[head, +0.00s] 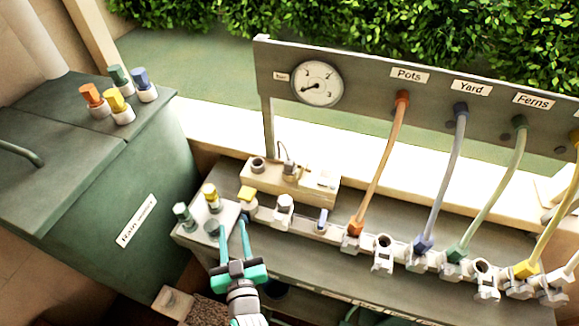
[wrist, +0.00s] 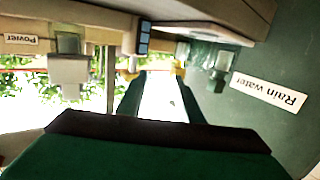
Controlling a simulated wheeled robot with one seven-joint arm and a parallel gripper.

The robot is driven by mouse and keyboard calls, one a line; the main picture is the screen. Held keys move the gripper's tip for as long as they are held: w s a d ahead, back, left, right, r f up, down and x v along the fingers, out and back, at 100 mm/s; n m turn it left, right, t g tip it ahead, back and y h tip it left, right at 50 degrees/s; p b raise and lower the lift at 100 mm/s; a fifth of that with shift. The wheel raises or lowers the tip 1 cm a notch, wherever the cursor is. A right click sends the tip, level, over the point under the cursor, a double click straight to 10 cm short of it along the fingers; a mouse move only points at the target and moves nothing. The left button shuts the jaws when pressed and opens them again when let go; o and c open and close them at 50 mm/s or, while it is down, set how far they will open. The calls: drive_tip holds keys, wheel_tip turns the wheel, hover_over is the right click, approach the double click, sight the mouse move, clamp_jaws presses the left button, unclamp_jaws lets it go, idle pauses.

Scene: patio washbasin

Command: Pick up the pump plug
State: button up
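What looks like the pump plug (head: 290,168) is a small grey piece with a thin dark cable, on the pale wooden box (head: 326,196) behind the white pipe. It is small, and I cannot tell how it sits there. My gripper (head: 233,224) has teal fingers and is left of and nearer than the box, apart from the plug. Its fingertips are by the pale tray of fittings. In the wrist view the fingers (wrist: 158,95) are apart with nothing seen between them. A grey block (wrist: 69,72) shows beside the Power label there; I cannot tell if it is the plug.
The pale tray (head: 188,238) holds green and yellow fittings close to my fingers. A white pipe with valves and coloured hoses (head: 380,155) runs right. A gauge board (head: 355,82) stands behind. The green rain water tank (head: 105,200) is at left, with coloured caps (head: 120,100) on top.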

drive_tip(key=w+a+r+n+g+y, duration=0.5)
drive_tip(key=w+a+r+n+y, duration=0.2)
drive_tip(key=w+a+r+n, duration=0.65)
drive_tip(key=n+g+h, duration=0.7)
drive_tip(key=n+h, duration=0.6)
drive_tip(key=n, duration=0.3)
approach(289, 161)
drive_tip(key=x, duration=1)
drive_tip(key=shift+w+d+f, duration=0.1)
clamp_jaws()
